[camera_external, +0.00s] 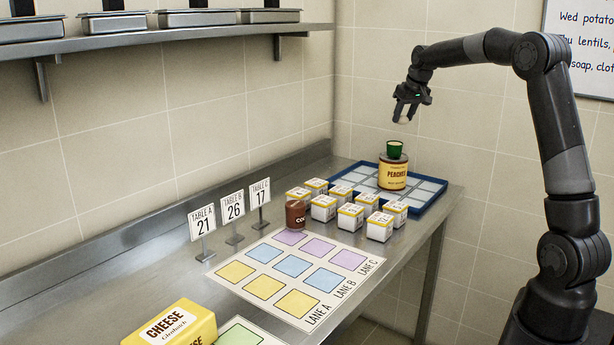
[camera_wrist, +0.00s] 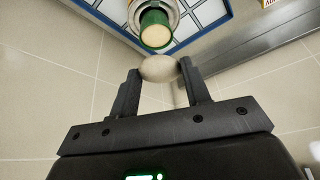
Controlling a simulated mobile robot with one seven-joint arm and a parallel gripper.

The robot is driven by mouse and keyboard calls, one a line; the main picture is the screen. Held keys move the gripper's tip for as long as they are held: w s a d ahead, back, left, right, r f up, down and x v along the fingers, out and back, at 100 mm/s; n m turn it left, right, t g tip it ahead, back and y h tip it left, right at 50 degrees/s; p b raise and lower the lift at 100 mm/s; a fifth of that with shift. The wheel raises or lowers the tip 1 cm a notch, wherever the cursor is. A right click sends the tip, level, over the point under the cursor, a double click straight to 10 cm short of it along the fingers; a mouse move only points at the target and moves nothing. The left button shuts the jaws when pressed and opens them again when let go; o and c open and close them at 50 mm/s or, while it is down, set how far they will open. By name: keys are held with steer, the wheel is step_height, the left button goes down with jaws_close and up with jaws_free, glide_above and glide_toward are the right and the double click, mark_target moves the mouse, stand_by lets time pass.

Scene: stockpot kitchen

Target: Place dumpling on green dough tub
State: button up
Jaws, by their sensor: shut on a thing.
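My gripper (camera_external: 405,108) is shut on the dumpling (camera_wrist: 159,68), a pale, smooth oval between the two fingertips in the wrist view. In the external view the dumpling is small and mostly hidden by the fingers. The green dough tub (camera_external: 394,149) stands upright on top of a peaches can (camera_external: 392,173). My gripper is above the tub, with a clear gap between them. In the wrist view the green tub (camera_wrist: 154,30) shows a pale round top, just beyond the dumpling.
The can stands on a blue-rimmed tray (camera_external: 427,205) with pale squares. Several small white boxes (camera_external: 350,218) and a brown can (camera_external: 296,216) stand beside it. Number signs (camera_external: 233,205), a lane mat (camera_external: 297,318) and a cheese block (camera_external: 172,327) are farther left. A metal shelf (camera_external: 150,40) hangs at upper left.

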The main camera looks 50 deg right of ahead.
steer(key=shift+m+h, duration=0.3)
steer(key=shift+m, duration=0.3)
steer(key=s+d+r, duration=0.1)
steer(key=s+d, duration=0.1)
steer(key=s+d+r, duration=0.1)
steer(key=s+d, duration=0.1)
steer(key=s+d+r, duration=0.1)
steer(key=s+d, duration=0.2)
steer(key=shift+s+d+r, duration=0.1)
glide_above(394, 143)
steer(key=s, duration=0.1)
steer(key=f, duration=0.6)
steer(key=shift+s+a+f, duration=0.2)
steer(key=shift+a+f, duration=0.05)
steer(key=shift+f, duration=0.15)
steer(key=shift+w+f, duration=0.1)
steer(key=shift+f, duration=1.95)
steer(key=shift+f, duration=0.15)
steer(key=o, duration=1)
steer(key=shift+c, duration=0.2)
